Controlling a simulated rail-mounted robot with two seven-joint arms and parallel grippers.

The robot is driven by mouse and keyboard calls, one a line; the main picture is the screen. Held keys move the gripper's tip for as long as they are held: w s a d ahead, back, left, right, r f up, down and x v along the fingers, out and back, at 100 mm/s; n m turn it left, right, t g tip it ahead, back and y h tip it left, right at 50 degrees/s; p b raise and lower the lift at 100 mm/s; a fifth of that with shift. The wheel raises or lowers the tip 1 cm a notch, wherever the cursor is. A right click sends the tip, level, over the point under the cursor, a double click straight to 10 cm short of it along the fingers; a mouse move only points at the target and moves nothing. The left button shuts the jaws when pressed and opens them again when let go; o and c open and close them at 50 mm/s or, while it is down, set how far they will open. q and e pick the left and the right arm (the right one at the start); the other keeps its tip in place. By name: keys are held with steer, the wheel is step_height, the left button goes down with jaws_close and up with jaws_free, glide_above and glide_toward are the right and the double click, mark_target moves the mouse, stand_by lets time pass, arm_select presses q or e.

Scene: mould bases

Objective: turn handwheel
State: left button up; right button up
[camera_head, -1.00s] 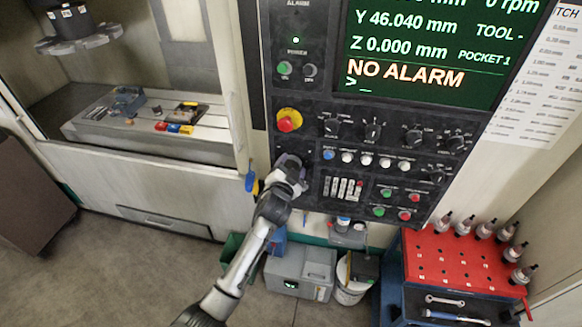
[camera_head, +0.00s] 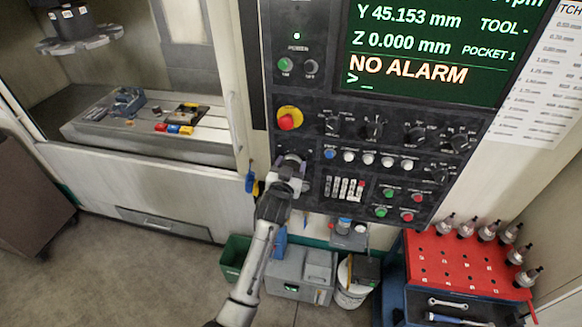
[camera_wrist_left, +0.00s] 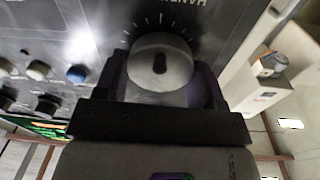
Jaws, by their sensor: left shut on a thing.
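In the head view my left gripper (camera_head: 290,170) is at the lower left of the black control panel (camera_head: 330,215) and mostly hides the handwheel. The screen (camera_head: 430,50) reads Y 45.153 mm, Z 0.000 mm and NO ALARM. My right gripper is not in view.
A red-and-yellow emergency button (camera_head: 289,118) is just above the gripper. Knobs and coloured buttons lie to its right. A door handle (camera_head: 235,120) is at its left. Below stand a grey toolbox (camera_head: 300,272), a white bucket (camera_head: 350,290) and a red-topped cart (camera_head: 465,265).

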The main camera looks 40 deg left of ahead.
arm_select(q)
steer(key=shift+n, duration=0.4)
steer(key=o, duration=0.9)
steer(key=b+v, duration=0.3)
steer(key=v, duration=1)
steer(key=shift+s+d, duration=0.2)
steer(key=shift+s, duration=0.15)
